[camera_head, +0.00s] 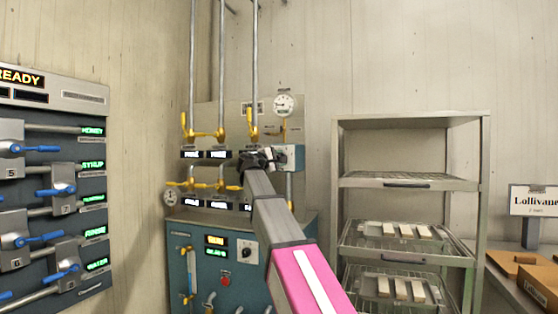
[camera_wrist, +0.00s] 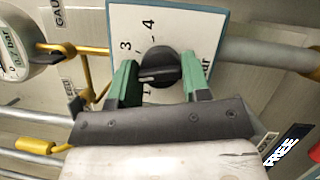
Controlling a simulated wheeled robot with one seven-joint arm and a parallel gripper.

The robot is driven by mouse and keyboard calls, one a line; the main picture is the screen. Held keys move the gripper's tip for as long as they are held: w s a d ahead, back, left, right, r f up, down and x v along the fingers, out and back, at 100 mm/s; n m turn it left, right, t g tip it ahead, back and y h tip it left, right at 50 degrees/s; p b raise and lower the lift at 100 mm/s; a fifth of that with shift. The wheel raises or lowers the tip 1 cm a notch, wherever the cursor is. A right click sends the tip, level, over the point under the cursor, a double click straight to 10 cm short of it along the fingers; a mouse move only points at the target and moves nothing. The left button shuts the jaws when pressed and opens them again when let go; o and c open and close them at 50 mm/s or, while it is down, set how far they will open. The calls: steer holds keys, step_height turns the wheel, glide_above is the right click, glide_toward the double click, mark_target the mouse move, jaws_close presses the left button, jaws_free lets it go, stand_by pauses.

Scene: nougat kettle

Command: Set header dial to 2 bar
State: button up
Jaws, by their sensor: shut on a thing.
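The header dial is a black round knob (camera_wrist: 158,68) on a white plate (camera_wrist: 180,20) with a blue edge, seen in the wrist view. The figures 3 and 4 and part of "bar" show; a mark low beside the knob looks like 1. The knob's pale pointer line points left, toward my left green finger, which hides the scale there. My gripper (camera_wrist: 162,78) is shut on the knob, one green finger on each side. In the head view my gripper (camera_head: 262,158) is at the dial's box (camera_head: 290,153) and hides the knob.
A round gauge (camera_head: 285,105) hangs above the box; a gauge (camera_wrist: 18,52) also shows in the wrist view. Yellow-handled valves (camera_head: 220,133) and pipes are left of my gripper. A blue cabinet (camera_head: 215,275) stands below. A metal rack (camera_head: 410,120) is on the right.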

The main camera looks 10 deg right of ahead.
steer(key=shift+n+t, duration=0.3)
steer(key=shift+n, duration=0.3)
steer(key=o, duration=0.9)
steer(key=v, duration=1)
steer(key=shift+s+a+f, duration=0.15)
steer(key=shift+s+a, duration=0.05)
steer(key=shift+a, duration=0.1)
